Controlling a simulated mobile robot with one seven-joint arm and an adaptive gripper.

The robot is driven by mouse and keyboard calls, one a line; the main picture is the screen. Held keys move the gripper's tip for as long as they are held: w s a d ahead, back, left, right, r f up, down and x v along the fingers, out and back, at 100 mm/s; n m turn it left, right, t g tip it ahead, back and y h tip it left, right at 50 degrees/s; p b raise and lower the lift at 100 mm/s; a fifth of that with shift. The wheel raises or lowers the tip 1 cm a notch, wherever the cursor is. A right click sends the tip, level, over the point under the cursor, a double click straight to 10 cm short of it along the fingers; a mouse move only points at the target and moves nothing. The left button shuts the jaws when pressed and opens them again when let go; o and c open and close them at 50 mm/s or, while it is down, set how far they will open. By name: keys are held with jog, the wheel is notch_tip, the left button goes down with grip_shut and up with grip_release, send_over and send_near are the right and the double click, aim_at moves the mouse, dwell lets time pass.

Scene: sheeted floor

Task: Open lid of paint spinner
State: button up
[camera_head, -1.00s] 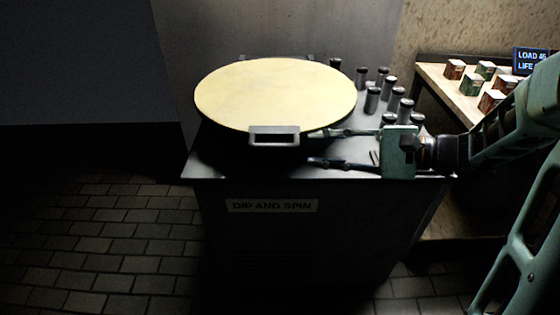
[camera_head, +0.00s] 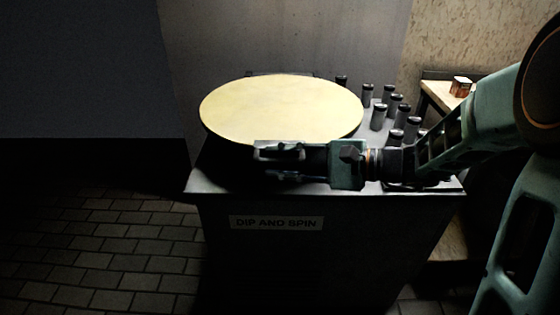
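The paint spinner (camera_head: 325,258) is a dark cabinet with a "DIP AND SPIN" label. Its round pale yellow lid (camera_head: 280,105) lies flat on top. The lid's grey handle (camera_head: 262,147) at the front edge is partly hidden by my gripper. My gripper (camera_head: 280,166) reaches in from the right at the handle. One finger overlaps the handle in the picture and the other is just below it. The fingers are apart; whether they touch the handle is unclear.
Several dark cylinders with light tops (camera_head: 378,117) stand on the cabinet top right of the lid. A side table (camera_head: 440,97) with a small box (camera_head: 461,86) stands at the right, mostly hidden by my arm. The tiled floor (camera_head: 90,240) at left is clear.

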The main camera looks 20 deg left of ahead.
jog(key=shift+c, duration=0.4)
grip_shut()
jog(key=shift+r, duration=0.1)
